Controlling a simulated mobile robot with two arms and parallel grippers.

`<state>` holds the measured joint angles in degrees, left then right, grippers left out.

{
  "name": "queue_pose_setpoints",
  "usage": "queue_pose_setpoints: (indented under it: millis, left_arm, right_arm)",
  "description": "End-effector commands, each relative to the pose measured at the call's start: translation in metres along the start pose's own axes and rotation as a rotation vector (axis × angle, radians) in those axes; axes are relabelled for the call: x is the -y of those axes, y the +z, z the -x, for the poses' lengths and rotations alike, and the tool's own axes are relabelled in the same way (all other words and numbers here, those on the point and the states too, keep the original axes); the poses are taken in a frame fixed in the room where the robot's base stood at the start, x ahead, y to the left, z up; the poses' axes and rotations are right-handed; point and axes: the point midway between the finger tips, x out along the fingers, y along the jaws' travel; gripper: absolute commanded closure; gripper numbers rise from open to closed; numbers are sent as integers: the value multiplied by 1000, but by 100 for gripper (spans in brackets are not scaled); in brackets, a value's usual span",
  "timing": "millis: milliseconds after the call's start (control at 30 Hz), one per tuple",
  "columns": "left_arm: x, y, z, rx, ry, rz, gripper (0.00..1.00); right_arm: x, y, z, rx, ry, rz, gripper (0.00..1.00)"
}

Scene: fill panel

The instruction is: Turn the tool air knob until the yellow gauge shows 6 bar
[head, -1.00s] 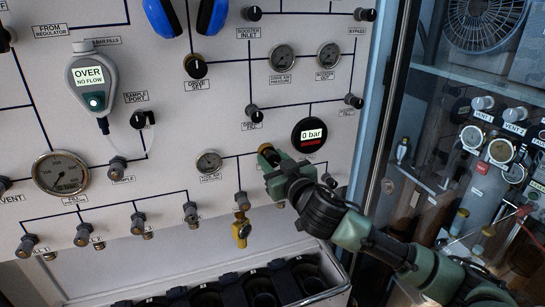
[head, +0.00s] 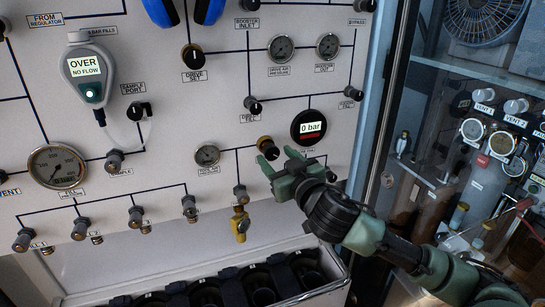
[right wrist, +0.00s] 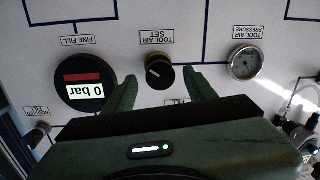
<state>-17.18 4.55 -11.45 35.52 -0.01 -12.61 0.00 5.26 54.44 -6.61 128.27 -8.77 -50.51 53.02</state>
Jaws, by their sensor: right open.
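The tool air knob (head: 267,147) is black with a brass collar, on the white panel; in the right wrist view the knob (right wrist: 158,72) sits under the label TOOL AIR SET, with a pale pointer mark. My right gripper (head: 277,159) is open and empty, just below and in front of the knob. In the right wrist view its fingers flank the knob, apart from it. The small round tool air pressure gauge (head: 207,156) is left of the knob; the gauge (right wrist: 246,63) also shows in the right wrist view. Its needle reading is too small to tell. My left gripper is out of view.
The round fine fill display (head: 310,127), reading 0 bar, is close right of the knob. A yellow fitting (head: 240,224) hangs below left. An open-topped rack (head: 315,292) stands below the panel. A glass-fronted cabinet (head: 450,140) is to the right.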

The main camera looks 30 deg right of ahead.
Motion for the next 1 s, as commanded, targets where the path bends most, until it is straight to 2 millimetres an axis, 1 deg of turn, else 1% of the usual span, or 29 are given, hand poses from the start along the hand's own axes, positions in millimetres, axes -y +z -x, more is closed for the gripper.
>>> queue_pose_setpoints:
  millis: [33, 100, 200, 300, 467, 1000]
  left_arm:
    - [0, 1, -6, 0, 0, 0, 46]
    - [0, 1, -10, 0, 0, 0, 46]
    - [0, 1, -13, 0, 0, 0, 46]
    - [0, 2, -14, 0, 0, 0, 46]
    - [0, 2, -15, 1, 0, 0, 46]
    - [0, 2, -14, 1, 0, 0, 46]
  right_arm:
    - [1, 5, 10, 2, -2, 0, 44]
    - [1, 4, 21, 3, -2, 0, 44]
    - [1, 4, 33, 2, -1, 0, 44]
    - [0, 3, 41, 3, 0, 0, 44]
    - [0, 1, 45, 2, 0, 0, 44]
    - [0, 1, 45, 2, 1, 0, 44]
